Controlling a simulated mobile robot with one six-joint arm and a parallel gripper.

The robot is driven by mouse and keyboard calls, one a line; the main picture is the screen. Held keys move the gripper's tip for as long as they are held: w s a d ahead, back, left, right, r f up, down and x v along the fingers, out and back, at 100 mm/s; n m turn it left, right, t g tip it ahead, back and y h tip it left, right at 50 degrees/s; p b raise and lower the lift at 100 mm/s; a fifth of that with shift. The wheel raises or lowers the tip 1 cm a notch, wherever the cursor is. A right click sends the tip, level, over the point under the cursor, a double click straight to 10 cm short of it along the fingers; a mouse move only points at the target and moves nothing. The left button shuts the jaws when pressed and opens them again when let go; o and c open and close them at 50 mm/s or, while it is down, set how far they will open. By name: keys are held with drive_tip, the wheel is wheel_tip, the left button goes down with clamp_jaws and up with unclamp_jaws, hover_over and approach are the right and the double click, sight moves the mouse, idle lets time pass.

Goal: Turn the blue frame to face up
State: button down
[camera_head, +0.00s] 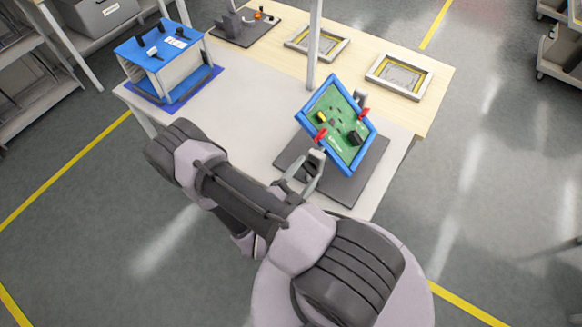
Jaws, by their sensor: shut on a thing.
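The blue frame (313,105) holds a green board (341,121) and stands steeply tilted above a dark grey base plate (362,181). The board's face with its small black and yellow parts shows toward the camera. Two red clamps sit on opposite sides of the frame, one at the upper right (364,113) and one at the lower left (320,135). A grey post (360,98) stands behind the upper right clamp. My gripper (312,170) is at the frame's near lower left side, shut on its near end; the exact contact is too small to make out.
A blue-topped stand (151,47) is on the table's left, on a blue mat. Two grey trays (316,43) (399,76) with yellow inserts lie at the back right. A light upright post (314,45) rises behind the frame. Table surface left of the base plate is clear.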

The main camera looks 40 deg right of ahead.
drive_tip(key=shift+n+b, duration=0.55)
drive_tip(key=shift+n, duration=1.75)
drive_tip(key=c, duration=0.5)
unclamp_jaws()
drive_tip(key=v, duration=1.2)
drive_tip(key=shift+p, duration=0.3)
